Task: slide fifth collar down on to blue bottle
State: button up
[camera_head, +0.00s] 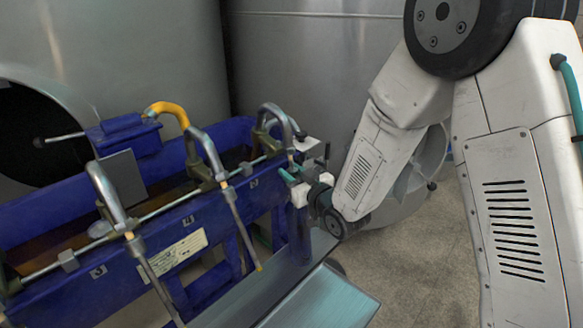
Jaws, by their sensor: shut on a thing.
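The blue filler rack (215,205) carries curved metal spouts, with number plates 3, 4 and 5 on its front rail. The fifth spout (274,111) is the farthest right, and its tube runs down to my gripper (292,175). My gripper is shut at this tube, with teal pads at its fingers. What it grips looks to be the fifth collar, but the fingers hide most of it. A dark bluish upright shape (299,238) stands below the gripper. I cannot tell whether it is the blue bottle or a leg of the rack.
The fourth spout (206,150) and third spout (105,192) have brass-coloured collars and long tubes hanging in front of the rack. A pale metal shelf (318,300) lies below. Steel tanks (300,60) stand behind; the floor (418,265) at right is clear.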

aim_at(296, 176)
jog(key=o, duration=0.6)
jog(key=shift+o, duration=0.2)
jog(key=shift+s, duration=0.1)
jog(key=v, duration=0.7)
jog(key=shift+s+d+f, duration=0.1)
jog(key=shift+s+d, duration=0.15)
jog(key=shift+s, duration=0.05)
